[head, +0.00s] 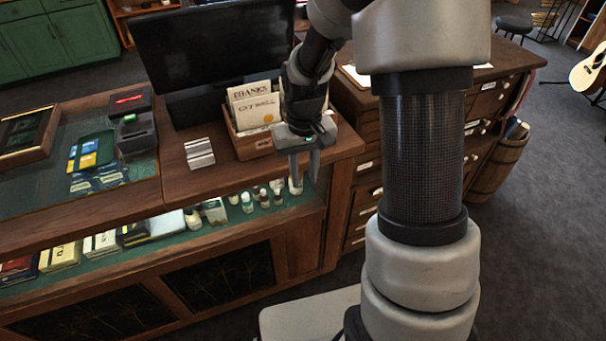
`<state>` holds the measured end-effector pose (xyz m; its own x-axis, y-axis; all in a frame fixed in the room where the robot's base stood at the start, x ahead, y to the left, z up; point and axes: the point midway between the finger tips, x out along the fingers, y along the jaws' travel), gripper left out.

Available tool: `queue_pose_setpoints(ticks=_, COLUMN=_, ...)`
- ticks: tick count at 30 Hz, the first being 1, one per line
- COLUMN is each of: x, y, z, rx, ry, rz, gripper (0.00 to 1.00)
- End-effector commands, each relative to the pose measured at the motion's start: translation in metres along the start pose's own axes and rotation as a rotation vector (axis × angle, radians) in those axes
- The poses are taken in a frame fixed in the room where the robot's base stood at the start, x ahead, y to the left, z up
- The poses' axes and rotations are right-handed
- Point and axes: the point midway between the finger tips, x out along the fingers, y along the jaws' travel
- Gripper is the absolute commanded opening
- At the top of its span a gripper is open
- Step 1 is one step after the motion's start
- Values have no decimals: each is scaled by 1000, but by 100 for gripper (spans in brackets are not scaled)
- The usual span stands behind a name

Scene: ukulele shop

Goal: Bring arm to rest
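My arm rises on the right of the head view and bends over to the left. Its dark wrist hangs down in front of the counter. My gripper (304,172) points downward near the counter's front right corner, with its two fingers apart. I see nothing held between them. The small box of cards (253,113) stands on the counter just left of and behind the wrist.
The wooden display counter (225,180) holds a black monitor (212,50), a silver block (200,153) and a dark card device (136,131). Small bottles (262,197) show in its glass front. A drawer cabinet (490,95) and barrel (500,165) stand right. Carpet is clear at lower right.

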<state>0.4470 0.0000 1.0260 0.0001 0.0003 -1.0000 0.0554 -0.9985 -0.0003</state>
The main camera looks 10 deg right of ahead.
Motion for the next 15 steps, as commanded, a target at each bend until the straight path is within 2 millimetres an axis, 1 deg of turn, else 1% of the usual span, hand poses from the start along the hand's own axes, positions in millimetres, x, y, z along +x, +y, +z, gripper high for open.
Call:
queue_pose_setpoints(ticks=9, x=0, y=0, z=0, rx=-1, ry=0, rz=0, gripper=25)
queue_pose_setpoints(ticks=11, x=-3, y=0, z=0, rx=-1, ry=4, rz=1, gripper=25)
queue_pose_setpoints(ticks=14, x=-22, y=0, z=4, rx=1, ry=28, rz=6, gripper=25)
queue_pose_setpoints(ticks=15, x=-35, y=0, z=6, rx=2, ry=46, rz=9, gripper=25)
